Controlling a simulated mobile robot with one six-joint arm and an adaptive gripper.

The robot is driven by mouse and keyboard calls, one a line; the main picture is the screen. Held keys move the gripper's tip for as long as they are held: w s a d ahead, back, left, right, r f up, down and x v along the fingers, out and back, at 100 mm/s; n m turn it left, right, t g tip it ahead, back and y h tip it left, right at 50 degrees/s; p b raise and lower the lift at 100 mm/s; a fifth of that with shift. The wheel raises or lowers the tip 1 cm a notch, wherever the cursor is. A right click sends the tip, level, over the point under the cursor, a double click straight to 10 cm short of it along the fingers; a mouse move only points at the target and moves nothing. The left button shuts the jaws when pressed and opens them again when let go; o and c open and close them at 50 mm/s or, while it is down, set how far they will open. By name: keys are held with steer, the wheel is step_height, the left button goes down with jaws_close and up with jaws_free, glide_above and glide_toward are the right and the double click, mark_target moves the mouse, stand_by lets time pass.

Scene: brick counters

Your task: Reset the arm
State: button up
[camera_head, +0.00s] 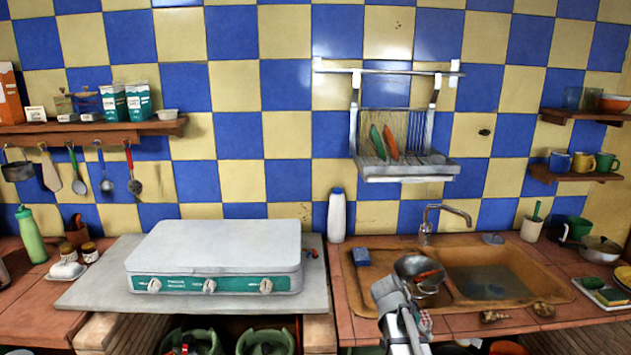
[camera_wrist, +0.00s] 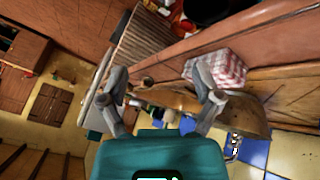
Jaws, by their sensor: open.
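My gripper (camera_wrist: 163,88) shows in the wrist view with its two grey fingers spread wide apart. Nothing is held between them; only distant background shows in the gap. The teal body of the gripper fills the bottom middle of that view. In the head view, a grey part of my arm (camera_head: 402,318) rises from the bottom edge, in front of the sink's left part. The fingers cannot be made out clearly there.
A brown sink (camera_head: 560,285) with a metal pan (camera_head: 418,266) lies behind the arm. A white stove (camera_head: 215,250) stands left, a white bottle (camera_head: 337,215) between them. A dish rack (camera_head: 405,172) hangs above. A red-checked cloth (camera_wrist: 218,67) shows near the right finger in the wrist view.

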steer(key=s+a+f+n+y+p, duration=0.1)
steer(key=s+a+n+y, duration=0.5)
steer(key=s+a+n, duration=0.3)
steer(key=s+a, duration=0.2)
steer(key=s, duration=0.1)
steer(key=shift+s+f+g+y, duration=0.35)
steer(key=shift+s+g+y, duration=0.05)
